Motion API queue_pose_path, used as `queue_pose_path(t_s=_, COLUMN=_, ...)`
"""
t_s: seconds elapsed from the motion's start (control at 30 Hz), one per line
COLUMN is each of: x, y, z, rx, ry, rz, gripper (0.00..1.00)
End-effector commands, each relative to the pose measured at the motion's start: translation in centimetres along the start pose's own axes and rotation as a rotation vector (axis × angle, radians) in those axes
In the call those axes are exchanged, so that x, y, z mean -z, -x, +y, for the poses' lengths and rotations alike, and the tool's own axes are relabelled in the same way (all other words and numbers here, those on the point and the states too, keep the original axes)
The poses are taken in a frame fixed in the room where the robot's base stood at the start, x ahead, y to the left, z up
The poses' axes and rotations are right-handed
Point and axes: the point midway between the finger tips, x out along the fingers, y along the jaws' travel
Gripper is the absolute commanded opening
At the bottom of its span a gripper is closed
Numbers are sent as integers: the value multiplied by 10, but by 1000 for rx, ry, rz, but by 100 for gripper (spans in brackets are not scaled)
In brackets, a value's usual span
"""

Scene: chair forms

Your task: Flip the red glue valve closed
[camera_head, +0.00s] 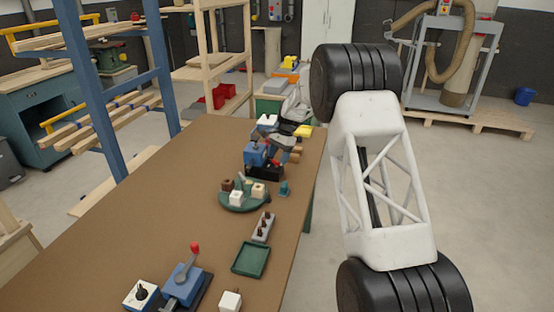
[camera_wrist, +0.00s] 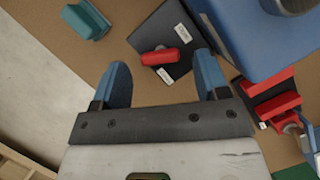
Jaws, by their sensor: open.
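The red glue valve handle (camera_wrist: 165,57) shows in the wrist view on a black plate (camera_wrist: 150,25) with two small white labels. It lies roughly sideways in the picture. My gripper (camera_wrist: 162,62) is open, with one blue finger to each side of the handle. It holds nothing, and I cannot tell how far the fingertips are above the plate. In the head view a small red handle (camera_head: 276,163) shows beside a blue machine (camera_head: 256,154) near the table's right edge. My arm partly covers this area and the fingers are hard to make out there.
In the wrist view a large blue block (camera_wrist: 255,35) stands right of the plate, with red parts (camera_wrist: 275,102) below it. A teal piece (camera_wrist: 88,18) lies upper left. A round green tray (camera_head: 243,206) with several blocks and an empty green tray (camera_head: 251,260) stand nearer on the table.

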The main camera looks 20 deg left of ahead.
Motion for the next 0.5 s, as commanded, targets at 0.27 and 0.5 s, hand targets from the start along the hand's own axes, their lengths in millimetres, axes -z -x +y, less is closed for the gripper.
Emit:
queue_pose_path(t_s=0.27, x=0, y=-13, z=0, rx=0, ry=1, rz=0, gripper=68)
queue_pose_path(t_s=0.5, x=0, y=-13, z=0, rx=0, ry=1, rz=0, gripper=68)
